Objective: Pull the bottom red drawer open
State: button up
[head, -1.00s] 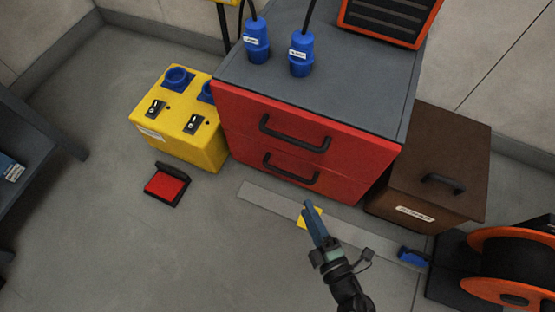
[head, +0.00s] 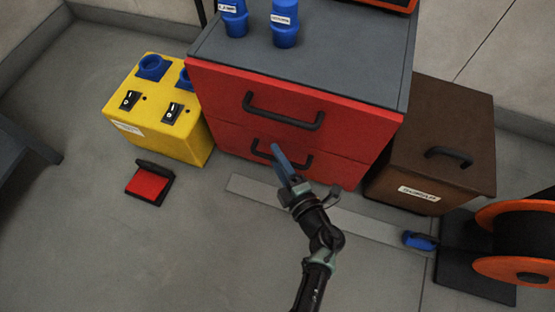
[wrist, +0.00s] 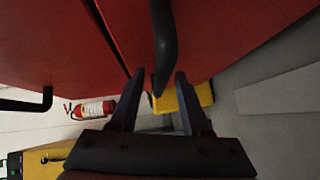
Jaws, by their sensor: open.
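The red drawer cabinet has two drawers with black bar handles. The bottom red drawer (head: 240,145) is shut, flush below the top drawer (head: 230,95). Its handle (head: 262,150) is partly covered by my gripper in the head view. My gripper (head: 277,155) is in front of the bottom drawer, seen edge-on. In the wrist view my gripper (wrist: 160,75) is open, and the bottom handle (wrist: 163,40) comes down from the top between the fingertips. Whether a finger touches it I cannot tell. The top handle (wrist: 25,105) is at the left.
A yellow socket box (head: 165,130) stands left of the cabinet, with a red-and-black item (head: 148,185) on the floor before it. A brown box (head: 430,160) and an orange reel (head: 515,235) stand at the right. A flat grey strip (head: 370,226) lies along the cabinet's front.

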jog(key=shift+c, duration=0.3)
grip_shut()
dwell(1.2)
